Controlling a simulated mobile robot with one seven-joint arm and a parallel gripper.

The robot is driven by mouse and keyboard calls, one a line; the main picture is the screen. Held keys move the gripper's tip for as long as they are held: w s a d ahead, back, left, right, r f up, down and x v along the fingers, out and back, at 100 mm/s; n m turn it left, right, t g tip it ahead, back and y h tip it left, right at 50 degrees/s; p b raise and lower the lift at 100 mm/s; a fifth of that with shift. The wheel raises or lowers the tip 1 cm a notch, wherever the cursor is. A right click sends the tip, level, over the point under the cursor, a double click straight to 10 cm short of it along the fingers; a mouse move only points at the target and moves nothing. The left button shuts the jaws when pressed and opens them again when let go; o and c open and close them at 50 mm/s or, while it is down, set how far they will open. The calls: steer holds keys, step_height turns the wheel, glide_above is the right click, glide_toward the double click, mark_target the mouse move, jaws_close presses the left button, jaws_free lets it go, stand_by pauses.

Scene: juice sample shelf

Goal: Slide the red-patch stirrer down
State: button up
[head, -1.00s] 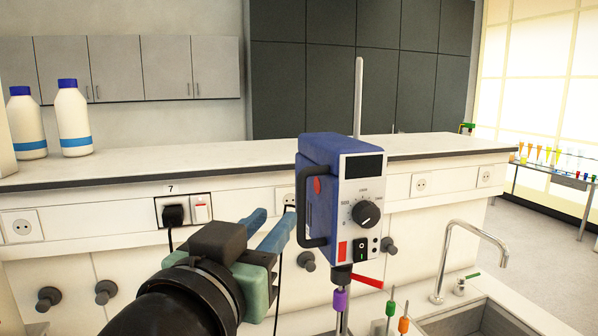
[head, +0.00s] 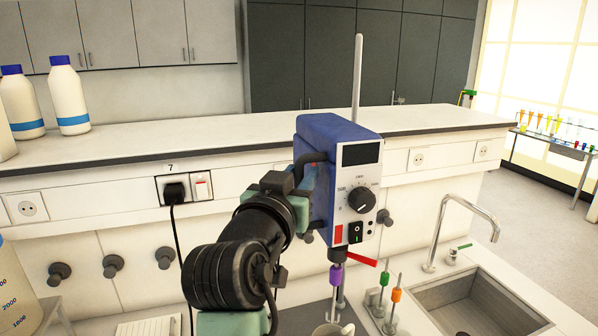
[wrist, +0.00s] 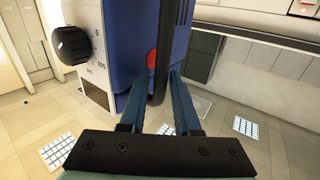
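The stirrer (head: 340,135) is a blue box with a white front, a dial and a dark display, mounted on an upright metal rod (head: 357,70). A red patch (wrist: 152,62) shows on its blue side in the wrist view; a red label (head: 339,233) is on its front. Its black side handle (wrist: 162,35) runs between my gripper's two blue fingers (wrist: 160,85). The fingers look apart, with a small gap left of the handle. In the head view my gripper (head: 305,182) is at the stirrer's left side, its fingertips partly hidden.
A red lever (head: 362,262) sticks out below the stirrer, beside a purple-collared shaft (head: 337,276). A cup (head: 333,329) stands underneath. Green- and orange-collared shafts (head: 390,300) stand right of it, near the sink (head: 480,300) and tap (head: 465,205). A ledge (head: 230,140) runs behind.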

steer(key=shift+c, duration=0.3)
jaws_close()
stand_by(1.1)
